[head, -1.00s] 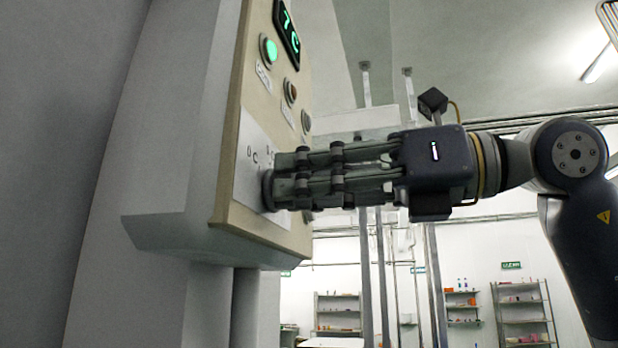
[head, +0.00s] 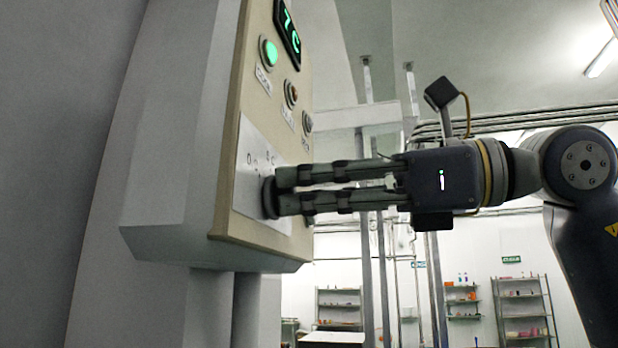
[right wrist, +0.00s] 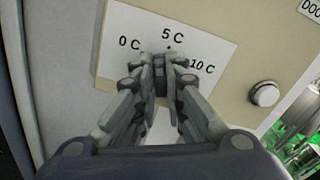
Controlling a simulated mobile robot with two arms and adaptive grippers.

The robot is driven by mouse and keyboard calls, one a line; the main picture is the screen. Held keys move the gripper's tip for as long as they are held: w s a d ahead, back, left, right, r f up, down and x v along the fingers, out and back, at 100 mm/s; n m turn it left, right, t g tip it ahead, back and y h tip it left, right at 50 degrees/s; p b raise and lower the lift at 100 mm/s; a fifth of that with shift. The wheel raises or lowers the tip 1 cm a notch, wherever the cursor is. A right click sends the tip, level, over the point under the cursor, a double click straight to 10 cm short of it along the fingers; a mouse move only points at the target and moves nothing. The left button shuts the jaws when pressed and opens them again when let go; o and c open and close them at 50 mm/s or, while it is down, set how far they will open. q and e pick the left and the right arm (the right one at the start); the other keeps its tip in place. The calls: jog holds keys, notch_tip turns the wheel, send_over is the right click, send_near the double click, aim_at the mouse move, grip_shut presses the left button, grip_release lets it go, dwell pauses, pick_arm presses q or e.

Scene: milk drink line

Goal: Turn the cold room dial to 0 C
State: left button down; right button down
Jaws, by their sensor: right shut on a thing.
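The cold room dial (head: 269,197) is a dark round knob on a white scale plate (head: 246,165) low on the beige control panel. My right gripper (head: 283,190) is shut on the dial, coming from the right. In the right wrist view the fingers (right wrist: 160,77) cover most of the dial, so its pointer is hard to make out. The plate (right wrist: 205,42) there reads 0 C at left, 5 C at the top and 10 C at right. A green display (head: 287,30) above reads 7 C. My left gripper is not in view.
A silver button (right wrist: 264,94) sits right of the plate in the wrist view. Shelves (head: 521,306) stand far behind; the space right of the panel is open.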

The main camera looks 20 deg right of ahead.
jog(key=n+p, duration=0.1)
jog(key=n, duration=0.3)
jog(key=shift+s, duration=0.1)
jog(key=shift+n+p, duration=0.6)
jog(key=shift+n, duration=1.1)
jog(key=shift+a+f, duration=0.1)
jog(key=c, duration=1.7)
grip_release()
jog(key=shift+o, duration=0.2)
jog(key=shift+s, duration=0.1)
jog(key=shift+s+d, duration=0.1)
jog(key=shift+d, duration=0.2)
jog(key=v, duration=1.1)
jog(key=shift+s, duration=0.2)
jog(key=shift+d, duration=0.1)
